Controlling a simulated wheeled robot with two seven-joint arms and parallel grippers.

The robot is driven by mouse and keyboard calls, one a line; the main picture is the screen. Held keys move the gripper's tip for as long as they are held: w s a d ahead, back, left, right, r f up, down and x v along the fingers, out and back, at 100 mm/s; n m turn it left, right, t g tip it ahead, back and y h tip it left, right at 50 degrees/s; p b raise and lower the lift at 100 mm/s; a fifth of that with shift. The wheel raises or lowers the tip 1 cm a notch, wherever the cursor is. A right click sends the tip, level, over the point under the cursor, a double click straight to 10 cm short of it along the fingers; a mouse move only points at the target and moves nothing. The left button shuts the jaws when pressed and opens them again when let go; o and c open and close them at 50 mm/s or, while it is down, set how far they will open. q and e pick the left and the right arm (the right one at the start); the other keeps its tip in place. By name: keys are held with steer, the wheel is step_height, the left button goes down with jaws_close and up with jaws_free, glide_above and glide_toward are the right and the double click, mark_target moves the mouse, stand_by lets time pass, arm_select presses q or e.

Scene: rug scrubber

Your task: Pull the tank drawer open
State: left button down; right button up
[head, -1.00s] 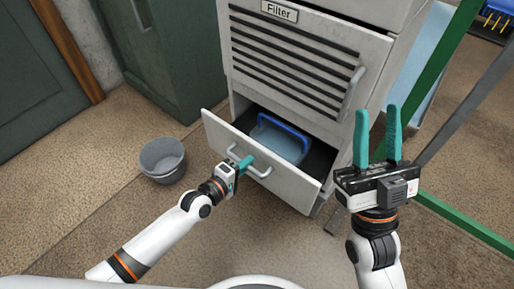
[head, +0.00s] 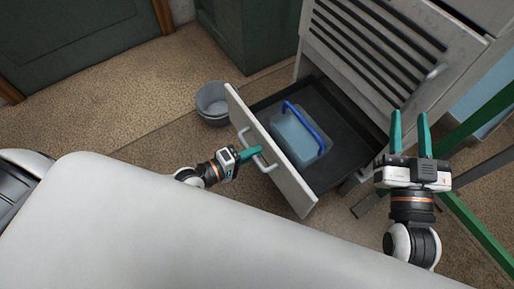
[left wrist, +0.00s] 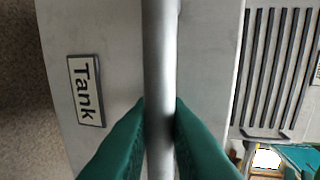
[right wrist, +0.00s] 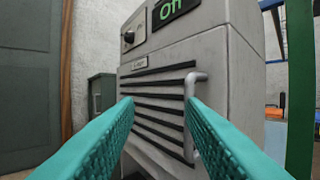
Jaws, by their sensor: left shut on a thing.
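The tank drawer (head: 290,182) stands pulled well out of the grey cabinet in the head view. A translucent blue tank (head: 292,140) with a dark blue handle sits inside it. My left gripper (head: 252,154) is shut on the drawer handle (head: 268,164). In the left wrist view the fingers (left wrist: 159,118) close around the handle bar (left wrist: 160,60), beside the "Tank" label (left wrist: 86,90). My right gripper (head: 410,130) is open and empty, raised in front of the cabinet. In the right wrist view its fingers (right wrist: 160,125) are spread, with the upper panel's handle (right wrist: 192,110) behind them.
The cabinet's slatted panel (head: 372,45) is above the drawer. A grey bucket (head: 212,102) stands on the floor just left of the drawer. Green frame bars (head: 480,225) run at the right. Carpet left of the bucket is clear.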

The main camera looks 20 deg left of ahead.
arm_select(q)
steer(key=c, duration=1.5)
jaws_free()
